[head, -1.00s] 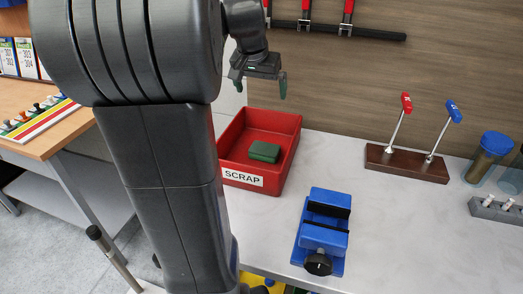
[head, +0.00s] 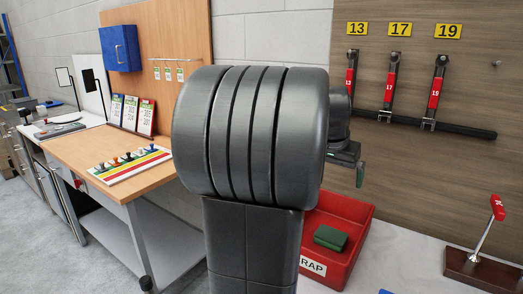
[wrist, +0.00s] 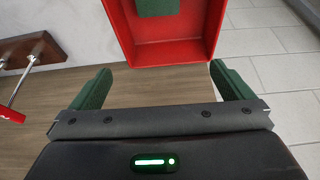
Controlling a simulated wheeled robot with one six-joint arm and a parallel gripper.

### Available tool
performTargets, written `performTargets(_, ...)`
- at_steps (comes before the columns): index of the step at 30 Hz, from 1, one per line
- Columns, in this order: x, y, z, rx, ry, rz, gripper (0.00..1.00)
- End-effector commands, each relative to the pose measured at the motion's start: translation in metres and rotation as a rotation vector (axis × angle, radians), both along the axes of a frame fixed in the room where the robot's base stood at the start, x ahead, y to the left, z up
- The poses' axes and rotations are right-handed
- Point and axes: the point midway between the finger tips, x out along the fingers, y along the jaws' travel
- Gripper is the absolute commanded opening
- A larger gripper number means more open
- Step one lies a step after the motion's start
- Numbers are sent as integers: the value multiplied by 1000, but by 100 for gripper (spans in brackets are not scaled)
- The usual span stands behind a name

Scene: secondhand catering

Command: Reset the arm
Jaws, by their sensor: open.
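My gripper (wrist: 160,92) is open and empty, its two green fingers spread wide apart in the wrist view. In the head view my gripper (head: 358,172) shows only in part, above the red scrap bin, with my own arm in front of the rest. The red scrap bin (head: 352,212) stands on the pale counter with a dark green block (head: 330,238) inside it. In the wrist view the bin (wrist: 172,53) lies beyond the fingers, and the green block (wrist: 157,6) is cut off at the top edge.
A wall rack holds several red-handled tools (head: 435,92). A wooden stand with a red lever (head: 497,208) is at the right. A wooden table (head: 85,148) carries a striped board with several pegs (head: 130,163) at the left. Grey floor lies open at the lower left.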

Motion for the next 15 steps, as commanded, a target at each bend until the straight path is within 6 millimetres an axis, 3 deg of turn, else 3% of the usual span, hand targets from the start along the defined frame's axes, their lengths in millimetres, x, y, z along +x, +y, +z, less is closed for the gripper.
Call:
performTargets(14,28,-23,-91,2,5,-1,100)
performTargets(15,28,-23,-76,-1,-2,0,100)
